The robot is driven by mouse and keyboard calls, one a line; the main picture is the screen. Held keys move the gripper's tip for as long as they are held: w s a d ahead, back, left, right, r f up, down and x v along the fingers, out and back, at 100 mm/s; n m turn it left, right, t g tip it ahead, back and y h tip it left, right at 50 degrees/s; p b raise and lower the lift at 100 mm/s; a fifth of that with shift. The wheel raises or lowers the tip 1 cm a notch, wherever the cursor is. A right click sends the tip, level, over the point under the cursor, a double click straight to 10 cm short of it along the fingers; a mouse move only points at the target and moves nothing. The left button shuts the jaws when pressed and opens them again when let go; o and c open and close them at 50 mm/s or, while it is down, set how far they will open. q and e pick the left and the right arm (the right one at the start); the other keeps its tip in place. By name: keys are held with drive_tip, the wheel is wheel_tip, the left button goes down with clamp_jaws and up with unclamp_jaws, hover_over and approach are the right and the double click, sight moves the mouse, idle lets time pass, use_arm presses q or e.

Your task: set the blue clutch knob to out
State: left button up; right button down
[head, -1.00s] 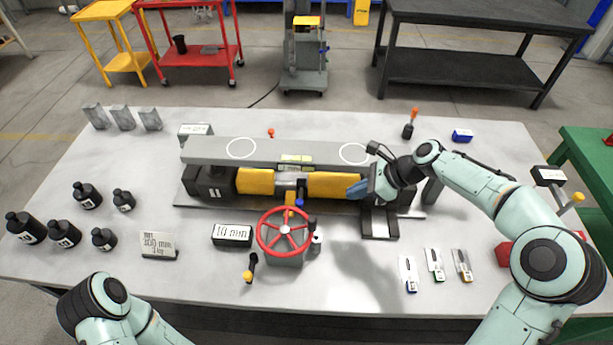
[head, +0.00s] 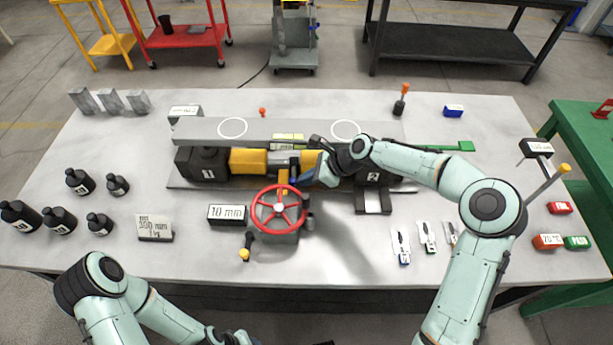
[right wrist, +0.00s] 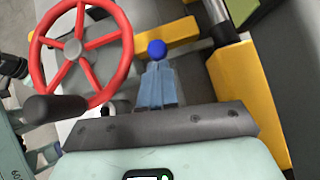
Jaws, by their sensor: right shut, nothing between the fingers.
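The blue clutch knob (right wrist: 156,48) is a small round ball beside the red handwheel (right wrist: 80,48) in the right wrist view. My right gripper (right wrist: 157,68) is shut and empty, its pale blue fingertips right at the knob; whether they touch it I cannot tell. In the head view the right gripper (head: 302,177) is just behind and right of the red handwheel (head: 278,208), and I cannot make out the knob there. Only a dark bit of my left gripper (head: 238,338) shows at the bottom edge.
A long grey beam (head: 255,131) lies over the jack units, with yellow blocks (head: 248,161) below it. A yellow bar (right wrist: 180,36) runs behind the knob. A 10 mm block (head: 227,214) and black bottles (head: 60,220) stand left. The front right table holds several small tools (head: 401,244).

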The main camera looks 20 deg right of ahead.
drive_tip(key=shift+a, duration=0.2)
drive_tip(key=a, duration=0.2)
drive_tip(key=w+a, duration=0.1)
drive_tip(key=a, duration=0.1)
drive_tip(key=shift+w, duration=0.2)
idle(0.4)
drive_tip(key=shift+s+d+p, duration=0.1)
drive_tip(key=shift+d+p, duration=0.2)
drive_tip(key=s+d+r, duration=0.1)
drive_tip(key=s+d, duration=0.1)
drive_tip(key=d, duration=0.2)
approach(293, 181)
drive_tip(key=d, duration=0.1)
drive_tip(key=s+d+r, duration=0.1)
drive_tip(key=d+r, duration=0.1)
drive_tip(key=shift+s, duration=0.35)
